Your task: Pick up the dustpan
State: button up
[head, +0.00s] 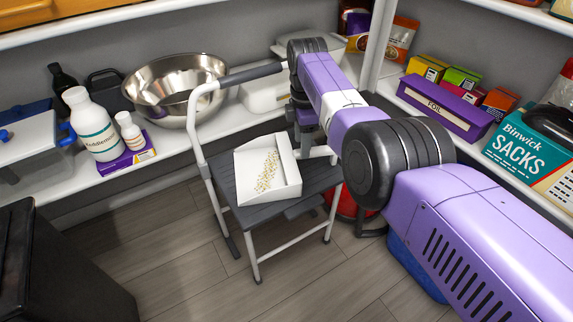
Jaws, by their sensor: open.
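The dustpan (250,188) is white and lies on the dark seat of a step stool (285,203), its open side toward the lower left. A scatter of small pale, yellowish pieces lies in its pan. My gripper (306,148) is just past the dustpan's upper right side, low over the back of the stool. It is open. Its fingers are small and partly hidden by my own arm, so I cannot tell whether they touch the dustpan or stand around its handle.
A metal bowl (173,88), white bottles (90,125) and a pale bin (262,92) stand on the back shelf. Boxes, including a purple foil box (445,106), line the right shelf. Floor shows at lower left.

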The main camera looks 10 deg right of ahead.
jog(key=f+b, duration=0.2)
jog(key=f, duration=0.1)
jog(key=f+b, duration=0.1)
jog(key=f, duration=0.1)
jog(key=shift+s+d, duration=0.15)
jog(key=shift+d, duration=0.15)
jog(key=shift+r, duration=0.15)
grip_shut()
